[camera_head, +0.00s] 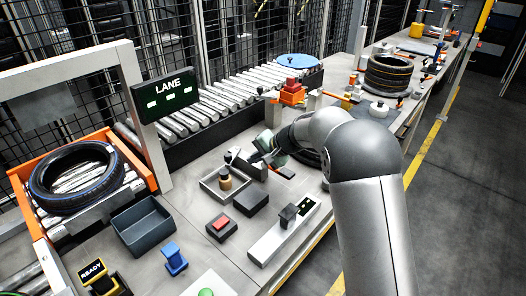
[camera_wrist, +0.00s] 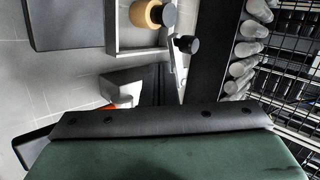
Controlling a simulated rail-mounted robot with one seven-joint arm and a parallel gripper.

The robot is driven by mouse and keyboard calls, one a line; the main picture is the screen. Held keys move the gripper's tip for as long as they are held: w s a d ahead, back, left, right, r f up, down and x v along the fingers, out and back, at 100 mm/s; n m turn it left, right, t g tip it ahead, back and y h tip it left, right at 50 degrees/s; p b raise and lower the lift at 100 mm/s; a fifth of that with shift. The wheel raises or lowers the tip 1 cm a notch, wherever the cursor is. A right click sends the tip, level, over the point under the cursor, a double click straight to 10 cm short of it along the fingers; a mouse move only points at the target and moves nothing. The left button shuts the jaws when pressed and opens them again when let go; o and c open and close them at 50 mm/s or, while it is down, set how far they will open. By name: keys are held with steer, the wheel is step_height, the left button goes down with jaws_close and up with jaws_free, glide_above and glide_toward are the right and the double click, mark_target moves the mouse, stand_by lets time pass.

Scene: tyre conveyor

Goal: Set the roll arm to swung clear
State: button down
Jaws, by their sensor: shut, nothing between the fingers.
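A thin light-metal arm with a black knob (camera_wrist: 187,44), seemingly the roll arm, lies beside the conveyor rollers in the wrist view. In the head view it appears as a small lever (camera_head: 231,156) at the back of the open tray, just left of my gripper. My gripper (camera_head: 264,150) is shut and empty, low over the bench and right of the knob. Its green and dark body fills the bottom of the wrist view; the fingertips are not clear there. The arm's pivot is hard to make out.
A shallow tray (camera_head: 206,184) holding a wooden-coloured knobbed piece (camera_head: 225,181) stands left of my gripper, with a dark box (camera_head: 251,203) in front. The roller conveyor (camera_head: 208,104) runs behind. A red block on an orange stand (camera_head: 291,94) is behind my gripper. A tyre (camera_head: 76,178) lies far left.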

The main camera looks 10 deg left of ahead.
mark_target(232, 161)
steer(key=a, duration=0.2)
steer(key=w+a+f+p, duration=0.1)
steer(key=a, duration=0.2)
steer(key=shift+w+a+f+p, duration=0.2)
steer(key=shift+a+f+p, duration=0.1)
steer(key=shift+a, duration=0.05)
